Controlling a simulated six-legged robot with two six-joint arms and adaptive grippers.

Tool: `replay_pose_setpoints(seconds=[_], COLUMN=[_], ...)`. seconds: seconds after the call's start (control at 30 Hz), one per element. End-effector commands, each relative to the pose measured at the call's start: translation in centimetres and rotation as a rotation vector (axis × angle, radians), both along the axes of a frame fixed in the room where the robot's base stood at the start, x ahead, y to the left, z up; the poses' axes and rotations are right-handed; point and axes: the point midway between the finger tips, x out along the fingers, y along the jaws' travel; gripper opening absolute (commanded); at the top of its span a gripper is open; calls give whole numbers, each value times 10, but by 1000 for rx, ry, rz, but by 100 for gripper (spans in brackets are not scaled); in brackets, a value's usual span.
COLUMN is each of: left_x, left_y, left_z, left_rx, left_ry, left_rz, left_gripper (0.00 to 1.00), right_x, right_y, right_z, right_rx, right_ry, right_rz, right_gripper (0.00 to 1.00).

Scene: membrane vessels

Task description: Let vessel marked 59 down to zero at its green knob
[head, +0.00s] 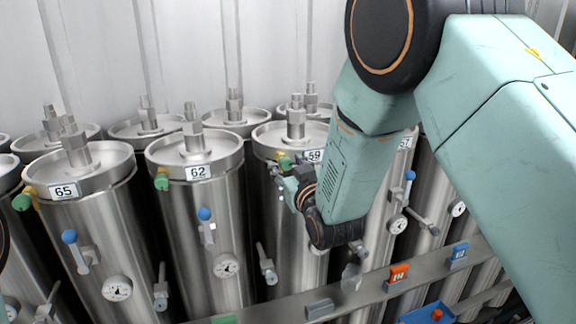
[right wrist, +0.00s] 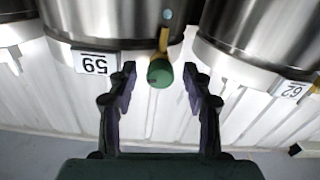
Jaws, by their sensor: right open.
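The vessel marked 59 (head: 298,220) is a steel cylinder in the front row, in the middle of the head view, partly hidden by my right arm. Its label (head: 313,156) reads 59 and shows upside down in the right wrist view (right wrist: 95,63). Its green knob (right wrist: 160,73) on a brass stem shows in the wrist view between the fingertips of my right gripper (right wrist: 160,80). The gripper is open, with a gap on both sides of the knob. In the head view the knob (head: 284,161) is just beyond the right gripper (head: 277,172). My left gripper is not in view.
Vessels marked 62 (head: 197,172) and 65 (head: 64,191) stand to the left, with green knobs, blue-handled valves and gauges. Vessel 57 (head: 405,144) is to the right. A rail (head: 285,308) with coloured tags runs in front. A blue tray (head: 428,314) is at the lower right.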

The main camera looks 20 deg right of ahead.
Motion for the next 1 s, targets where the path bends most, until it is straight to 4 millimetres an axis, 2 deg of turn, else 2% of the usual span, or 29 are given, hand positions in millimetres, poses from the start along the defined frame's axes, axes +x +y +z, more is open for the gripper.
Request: replay_pose_setpoints(seconds=[0.1,0.7,1.0], left_x=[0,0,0], left_y=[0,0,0], left_z=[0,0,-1], left_rx=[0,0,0], left_ry=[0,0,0], left_rz=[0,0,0], left_gripper=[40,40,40], right_x=[0,0,0], right_y=[0,0,0], right_z=[0,0,0], right_rx=[0,1,26], right_ry=[0,1,1], right_rz=[0,0,0], right_gripper=[50,0,0])
